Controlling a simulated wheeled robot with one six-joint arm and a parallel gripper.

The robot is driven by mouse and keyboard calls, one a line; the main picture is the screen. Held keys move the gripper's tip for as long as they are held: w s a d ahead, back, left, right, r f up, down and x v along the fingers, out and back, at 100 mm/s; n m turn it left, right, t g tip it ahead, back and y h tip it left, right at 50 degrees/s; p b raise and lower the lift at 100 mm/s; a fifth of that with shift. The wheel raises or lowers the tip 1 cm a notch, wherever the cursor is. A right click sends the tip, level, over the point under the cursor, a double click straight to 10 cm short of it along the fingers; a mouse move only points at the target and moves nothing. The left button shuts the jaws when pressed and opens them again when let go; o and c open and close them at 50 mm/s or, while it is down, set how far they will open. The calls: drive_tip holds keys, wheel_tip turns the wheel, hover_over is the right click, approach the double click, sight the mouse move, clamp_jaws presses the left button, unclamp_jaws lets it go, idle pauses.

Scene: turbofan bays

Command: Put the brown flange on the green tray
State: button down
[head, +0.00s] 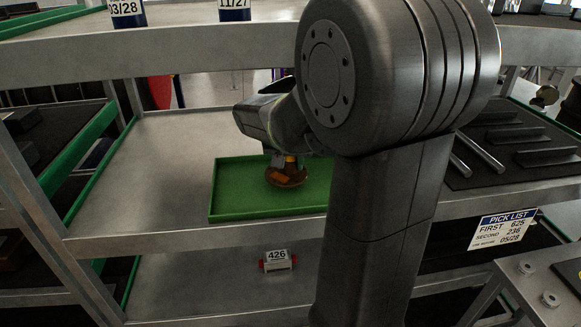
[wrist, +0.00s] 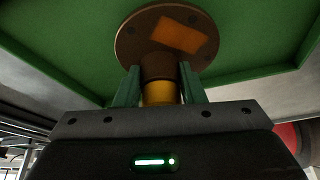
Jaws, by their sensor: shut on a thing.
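The brown flange (head: 287,179) is a round disc with an orange patch and a stub with a yellow band. In the head view it is over the middle of the green tray (head: 235,207), which lies on a metal shelf. The wrist view shows the flange (wrist: 140,38) against the tray's green floor (wrist: 60,50). My gripper (wrist: 160,88) is shut on the flange's stub, one finger on each side. In the head view the gripper (head: 289,160) is partly hidden by my arm. I cannot tell whether the flange touches the tray floor.
The shelf (head: 160,170) is bare left of the tray. A dark rack with metal bars (head: 500,150) is at the right, above a pick list sign (head: 503,229). Shelf posts and edges surround the bay.

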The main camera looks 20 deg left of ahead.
drive_tip(key=shift+f, duration=1.3)
drive_tip(key=shift+f, duration=0.1)
drive_tip(key=c, duration=0.9)
unclamp_jaws()
drive_tip(key=shift+r+p, duration=0.2)
drive_tip(key=shift+p, duration=0.1)
drive_tip(key=b+v, duration=0.1)
drive_tip(key=v, duration=0.3)
drive_tip(key=shift+s+r, duration=0.1)
drive_tip(key=shift+r, duration=0.05)
drive_tip(key=s+d+b, duration=0.1)
drive_tip(key=s, duration=0.3)
drive_tip(key=s+d+b, duration=0.1)
drive_tip(key=s, duration=0.3)
drive_tip(key=s+d+b, duration=0.1)
drive_tip(key=s, duration=0.2)
drive_tip(key=shift+s+d+r, duration=0.2)
drive_tip(key=shift+s+d, duration=0.05)
drive_tip(key=shift+s, duration=0.15)
